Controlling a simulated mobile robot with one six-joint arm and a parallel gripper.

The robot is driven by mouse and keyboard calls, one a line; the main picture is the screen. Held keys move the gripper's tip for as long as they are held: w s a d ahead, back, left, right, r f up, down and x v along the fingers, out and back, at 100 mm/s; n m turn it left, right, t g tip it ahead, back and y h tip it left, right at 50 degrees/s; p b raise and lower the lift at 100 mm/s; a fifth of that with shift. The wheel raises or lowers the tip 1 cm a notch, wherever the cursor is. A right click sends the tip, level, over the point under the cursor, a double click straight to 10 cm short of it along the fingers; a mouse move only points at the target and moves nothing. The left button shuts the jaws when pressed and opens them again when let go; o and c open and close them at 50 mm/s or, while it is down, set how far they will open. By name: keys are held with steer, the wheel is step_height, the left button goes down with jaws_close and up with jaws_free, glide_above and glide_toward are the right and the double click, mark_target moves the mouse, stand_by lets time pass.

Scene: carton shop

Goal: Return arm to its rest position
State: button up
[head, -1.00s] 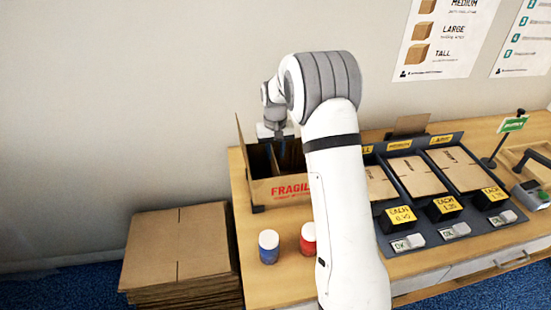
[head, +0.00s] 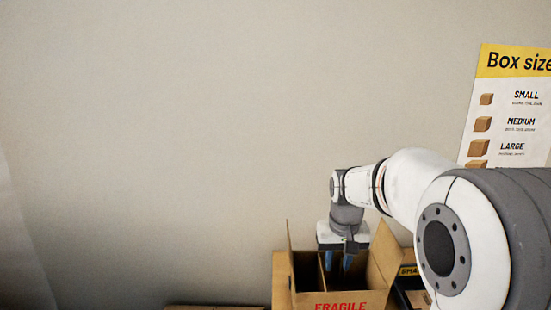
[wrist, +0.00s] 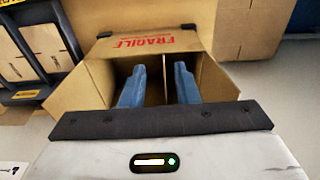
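My gripper (head: 337,264) points down over the open cardboard box in the head view. In the wrist view its two blue fingers (wrist: 160,72) stand apart, with nothing seen held between them. The box (head: 340,301) has raised flaps and red FRAGILE print; it also shows in the wrist view (wrist: 120,52). A cardboard divider (wrist: 164,82) shows inside it between the fingers. The fingertips appear at or inside the box opening; their exact depth is unclear. My arm reaches in from the right of the head view.
A size poster (head: 510,110) hangs on the pale wall (head: 180,130). A dark rack of flat cartons (wrist: 40,50) stands beside the box. Above the box is clear.

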steer(key=s+t, duration=0.1)
steer(key=s, duration=2)
steer(key=shift+f+t, duration=0.3)
